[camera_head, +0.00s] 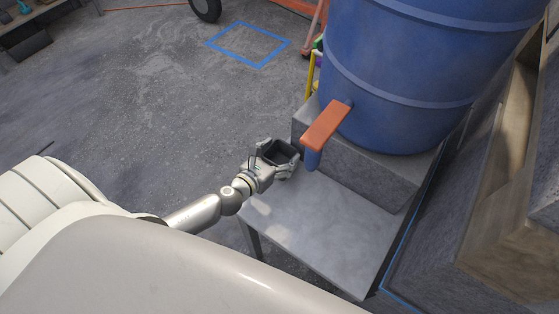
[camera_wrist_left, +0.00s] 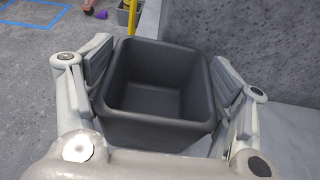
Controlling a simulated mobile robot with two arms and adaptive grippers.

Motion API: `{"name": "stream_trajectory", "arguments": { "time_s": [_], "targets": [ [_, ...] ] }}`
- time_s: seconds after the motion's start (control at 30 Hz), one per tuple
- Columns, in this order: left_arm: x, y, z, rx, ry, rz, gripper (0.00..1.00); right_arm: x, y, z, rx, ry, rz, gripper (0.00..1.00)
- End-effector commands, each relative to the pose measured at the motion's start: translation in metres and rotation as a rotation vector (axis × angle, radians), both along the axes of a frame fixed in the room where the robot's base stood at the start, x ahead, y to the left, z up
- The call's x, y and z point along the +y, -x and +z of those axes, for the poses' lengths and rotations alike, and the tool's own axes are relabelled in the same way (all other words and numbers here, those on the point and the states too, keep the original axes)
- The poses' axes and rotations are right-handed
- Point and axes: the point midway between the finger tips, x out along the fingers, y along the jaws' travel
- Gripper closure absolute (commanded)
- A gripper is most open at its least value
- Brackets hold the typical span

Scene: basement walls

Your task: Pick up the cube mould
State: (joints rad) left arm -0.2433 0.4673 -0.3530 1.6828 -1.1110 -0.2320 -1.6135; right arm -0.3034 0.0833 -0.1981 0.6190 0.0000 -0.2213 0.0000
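The cube mould (camera_wrist_left: 158,85) is a dark grey, open-topped, empty square box. In the left wrist view it sits between the two fingers of my left gripper (camera_wrist_left: 160,95), with a finger pad close against each side wall. In the head view the mould (camera_head: 279,152) shows at the end of my left arm, with the left gripper (camera_head: 275,163) around it above the far left corner of the grey table (camera_head: 318,228). I cannot tell whether the mould rests on the table. My right gripper is not in view.
A blue taped square (camera_head: 249,45) marks the floor, which is open at the left.

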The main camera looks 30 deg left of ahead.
Motion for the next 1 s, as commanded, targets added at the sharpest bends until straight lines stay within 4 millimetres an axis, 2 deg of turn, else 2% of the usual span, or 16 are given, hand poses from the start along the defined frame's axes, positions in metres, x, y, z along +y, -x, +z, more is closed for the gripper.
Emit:
{"name": "stream_trajectory", "arguments": {
  "time_s": [0.03, 0.1, 0.37, 0.53, 0.73, 0.77, 1.0],
  "targets": [
    [0.000, 0.000, 0.000, 0.001, 0.000, 0.000, 0.44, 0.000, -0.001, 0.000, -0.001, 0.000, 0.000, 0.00],
    [0.000, 0.000, 0.000, 0.001, 0.000, 0.000, 0.53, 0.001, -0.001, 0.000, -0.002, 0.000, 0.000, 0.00],
    [0.000, 0.000, 0.001, -0.001, 0.000, 0.000, 0.53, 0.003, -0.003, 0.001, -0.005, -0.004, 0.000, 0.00],
    [0.000, 0.000, 0.011, -0.002, -0.002, -0.001, 0.53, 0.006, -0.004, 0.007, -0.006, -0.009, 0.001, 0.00],
    [0.000, 0.000, 0.039, -0.003, -0.003, -0.003, 0.53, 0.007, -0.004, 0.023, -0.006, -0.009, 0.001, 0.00],
    [0.006, 0.001, 0.040, -0.002, -0.005, -0.001, 0.53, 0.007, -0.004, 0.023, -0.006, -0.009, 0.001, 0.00],
    [0.043, 0.008, 0.084, -0.002, -0.007, -0.003, 0.53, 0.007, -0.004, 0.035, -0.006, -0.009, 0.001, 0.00]
  ]
}}
